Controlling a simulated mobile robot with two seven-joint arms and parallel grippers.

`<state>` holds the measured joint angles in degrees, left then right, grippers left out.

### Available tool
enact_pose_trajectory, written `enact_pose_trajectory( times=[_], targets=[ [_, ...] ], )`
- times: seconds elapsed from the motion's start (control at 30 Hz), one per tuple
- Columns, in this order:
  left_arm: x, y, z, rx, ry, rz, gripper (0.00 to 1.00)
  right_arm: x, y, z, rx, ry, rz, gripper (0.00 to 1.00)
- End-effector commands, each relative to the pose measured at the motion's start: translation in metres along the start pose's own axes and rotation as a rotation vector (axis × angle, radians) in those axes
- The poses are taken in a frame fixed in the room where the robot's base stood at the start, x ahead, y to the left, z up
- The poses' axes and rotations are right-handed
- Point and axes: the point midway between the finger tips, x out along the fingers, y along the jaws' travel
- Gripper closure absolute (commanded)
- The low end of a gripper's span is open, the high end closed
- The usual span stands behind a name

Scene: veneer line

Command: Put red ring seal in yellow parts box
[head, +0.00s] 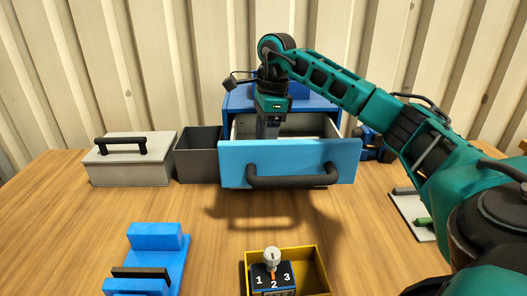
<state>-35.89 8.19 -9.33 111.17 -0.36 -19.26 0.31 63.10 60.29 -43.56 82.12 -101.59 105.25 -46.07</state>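The yellow parts box (317,264) stands at the bottom edge of the head view, partly cut off. I see no red ring seal; the inside of the blue drawer (230,165) is mostly hidden behind its front panel. The drawer is pulled out of a blue cabinet (240,99). My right gripper (268,132) points down into the open drawer, with its fingertips hidden behind the front panel. I cannot tell whether it is open or holds anything. My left gripper is out of view.
A small 1-2-3 selector switch (272,281) overlaps the yellow box; I cannot tell whether it is inside. A blue block with a black handle (152,259) lies at lower left. A dark open bin (197,157) and a grey lidded box (130,166) stand left of the drawer.

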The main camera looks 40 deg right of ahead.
Motion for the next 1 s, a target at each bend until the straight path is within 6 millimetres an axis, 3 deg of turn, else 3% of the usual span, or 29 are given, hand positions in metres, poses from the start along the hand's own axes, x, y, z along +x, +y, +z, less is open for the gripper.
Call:
enact_pose_trajectory(
  times=[0.13,0.4,1.0],
  targets=[
    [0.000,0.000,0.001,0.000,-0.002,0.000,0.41,0.017,0.000,0.000,0.000,0.001,0.001,0.39],
    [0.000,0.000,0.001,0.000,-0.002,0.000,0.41,0.020,0.000,0.000,0.000,0.000,-0.001,0.39],
    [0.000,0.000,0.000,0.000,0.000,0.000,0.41,0.020,0.000,0.000,0.000,0.000,-0.001,0.97]
  ],
)
